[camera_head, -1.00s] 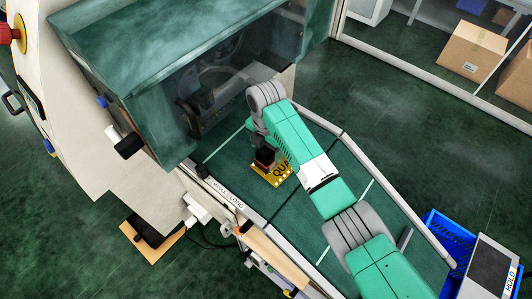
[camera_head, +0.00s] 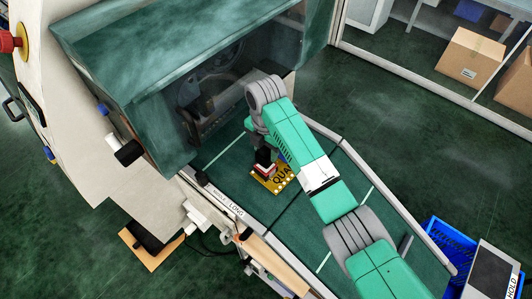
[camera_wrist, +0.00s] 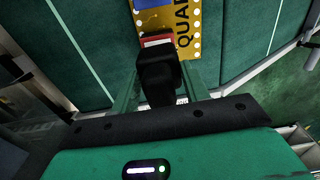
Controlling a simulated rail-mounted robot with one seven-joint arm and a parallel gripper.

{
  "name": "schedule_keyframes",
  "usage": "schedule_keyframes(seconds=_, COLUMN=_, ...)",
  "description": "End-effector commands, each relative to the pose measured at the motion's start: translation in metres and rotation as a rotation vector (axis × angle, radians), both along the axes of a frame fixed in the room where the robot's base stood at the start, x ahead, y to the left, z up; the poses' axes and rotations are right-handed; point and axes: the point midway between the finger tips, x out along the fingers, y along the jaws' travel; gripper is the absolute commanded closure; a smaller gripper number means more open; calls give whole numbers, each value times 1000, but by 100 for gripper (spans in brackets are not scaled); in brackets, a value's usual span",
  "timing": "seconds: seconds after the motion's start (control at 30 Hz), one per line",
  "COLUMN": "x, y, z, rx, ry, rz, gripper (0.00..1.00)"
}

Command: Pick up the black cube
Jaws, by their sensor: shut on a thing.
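The black cube (camera_head: 263,156) is at the end of my arm, above a yellow sign (camera_head: 270,185) with black lettering on the green surface. In the wrist view the black cube (camera_wrist: 158,72) sits between the two green fingers of my gripper (camera_wrist: 158,88), which is shut on it. A red and white piece (camera_wrist: 156,40) shows just past the cube, over the sign. It also shows under the cube in the head view (camera_head: 264,169). I cannot tell whether the cube touches it. My wrist hides part of the cube.
The machine's dark green hood (camera_head: 180,60) stands close at the left of my arm. A blue item (camera_wrist: 146,5) lies on the sign. A metal rail (camera_head: 395,205) edges the green surface at the right. A blue crate (camera_head: 445,240) stands at lower right.

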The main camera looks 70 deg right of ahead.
Motion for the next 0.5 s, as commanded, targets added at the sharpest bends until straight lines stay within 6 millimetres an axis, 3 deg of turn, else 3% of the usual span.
schedule_keyframes(seconds=0.27, x=-13, y=41, z=7, rx=-1, ry=-4, rz=2, gripper=87)
schedule_keyframes(seconds=0.5, x=-34, y=102, z=22, rx=1, ry=-2, rz=0, gripper=87)
